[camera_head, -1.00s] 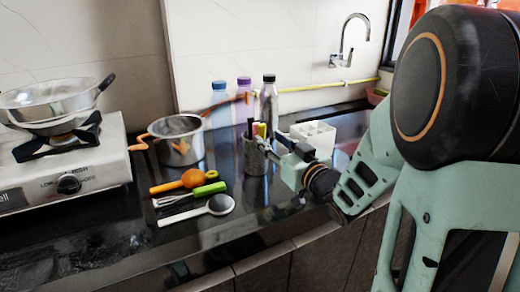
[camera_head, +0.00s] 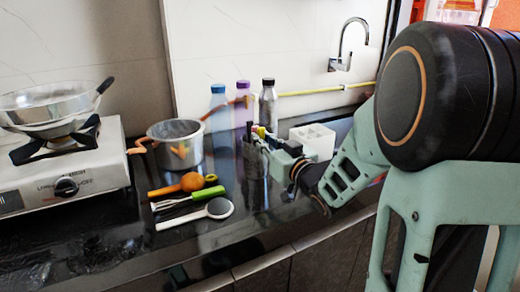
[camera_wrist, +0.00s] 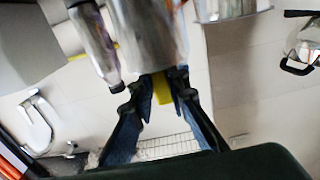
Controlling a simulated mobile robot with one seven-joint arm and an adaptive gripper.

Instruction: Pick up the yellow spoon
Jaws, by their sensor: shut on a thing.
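The yellow spoon shows only as a short yellow handle (camera_head: 261,131) at the top of the metal utensil cup (camera_head: 254,163) in the head view. In the wrist view the yellow handle (camera_wrist: 161,89) sits between my two dark fingertips, next to the shiny cup (camera_wrist: 150,38). My gripper (camera_wrist: 160,84) is shut on the yellow handle. In the head view my gripper (camera_head: 264,140) is at the cup's rim, partly covering it. The lower part of the spoon is hidden.
Several bottles (camera_head: 268,104) stand behind the cup, and a white compartment box (camera_head: 314,140) is to its right. A steel pot (camera_head: 176,152) is at left, with several utensils (camera_head: 190,205) lying in front. The stove (camera_head: 75,170) is at far left.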

